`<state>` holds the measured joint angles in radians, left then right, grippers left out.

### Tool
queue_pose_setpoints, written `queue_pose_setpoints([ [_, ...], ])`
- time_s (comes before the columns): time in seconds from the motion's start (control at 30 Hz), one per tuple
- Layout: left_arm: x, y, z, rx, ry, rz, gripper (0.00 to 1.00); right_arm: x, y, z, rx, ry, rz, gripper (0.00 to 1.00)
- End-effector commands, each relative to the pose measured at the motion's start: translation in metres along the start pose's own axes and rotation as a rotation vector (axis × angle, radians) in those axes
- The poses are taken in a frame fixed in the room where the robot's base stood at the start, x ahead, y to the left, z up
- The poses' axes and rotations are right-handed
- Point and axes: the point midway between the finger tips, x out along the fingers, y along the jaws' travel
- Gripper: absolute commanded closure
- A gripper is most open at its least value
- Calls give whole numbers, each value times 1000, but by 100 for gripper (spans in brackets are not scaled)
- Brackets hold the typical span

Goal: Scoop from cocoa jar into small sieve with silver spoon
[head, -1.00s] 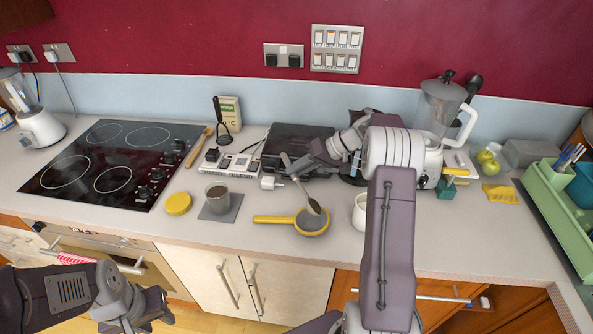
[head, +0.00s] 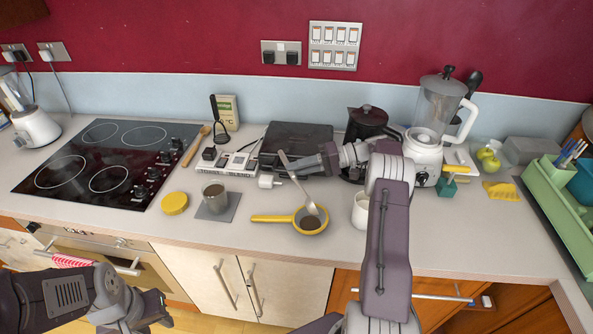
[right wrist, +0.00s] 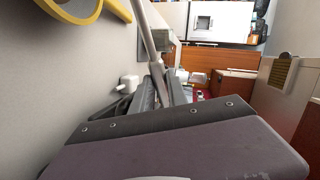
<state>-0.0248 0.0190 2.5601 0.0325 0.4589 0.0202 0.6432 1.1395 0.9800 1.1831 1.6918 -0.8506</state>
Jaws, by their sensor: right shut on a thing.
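My right gripper (head: 296,173) is shut on the handle of the silver spoon (head: 297,183), whose handle also shows in the right wrist view (right wrist: 148,35). The spoon slants down to the right, its pale bowl over the small sieve (head: 296,219). The sieve has a yellow rim and handle, and a brown patch shows inside it. I cannot tell whether the spoon touches it. The cocoa jar (head: 214,198), a greyish open vessel, stands on a grey square mat to the left. My left gripper (head: 152,308) is low at the front left, away from these; its jaws are unclear.
A yellow lid (head: 175,203) lies left of the jar. A white mug (head: 360,211) stands right of the sieve, partly behind my right arm. The front counter strip is clear.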

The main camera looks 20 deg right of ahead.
Motion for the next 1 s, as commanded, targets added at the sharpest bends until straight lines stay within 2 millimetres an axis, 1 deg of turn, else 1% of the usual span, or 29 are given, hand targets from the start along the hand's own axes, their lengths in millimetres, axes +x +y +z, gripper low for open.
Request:
queue_pose_setpoints([
  [0.17, -2, 0, 0, 0, 0, 0, 64, 0, -2, 0, -2, 0, 4, 100],
  [0.23, -5, 0, -1, 0, 0, 0, 64, -1, -7, -1, -16, 0, 48, 100],
  [0.27, -8, 0, -1, 0, 0, 0, 64, -1, -10, -2, -26, 0, 85, 100],
  [0.33, -6, 0, -1, 0, 0, 0, 64, 1, -10, 0, -60, -2, 196, 100],
  [0.5, 7, 0, 1, 0, 0, 0, 64, 4, -10, 2, -138, -3, 462, 100],
  [0.6, 10, 0, 1, 0, 0, 0, 64, 4, -12, 1, -165, -3, 570, 100],
  [0.7, 10, 0, 1, 0, 0, 0, 64, 3, -12, 1, -173, -1, 609, 100],
  [0.9, 9, 0, 1, 0, 0, 0, 64, 2, -13, 1, -174, -2, 614, 100],
  [0.97, 10, 0, 1, 0, 0, 0, 64, 4, -16, 1, -191, -4, 664, 100],
  [1.0, 10, 0, 1, 0, 0, 0, 64, 6, -20, 0, -216, -4, 731, 100],
])
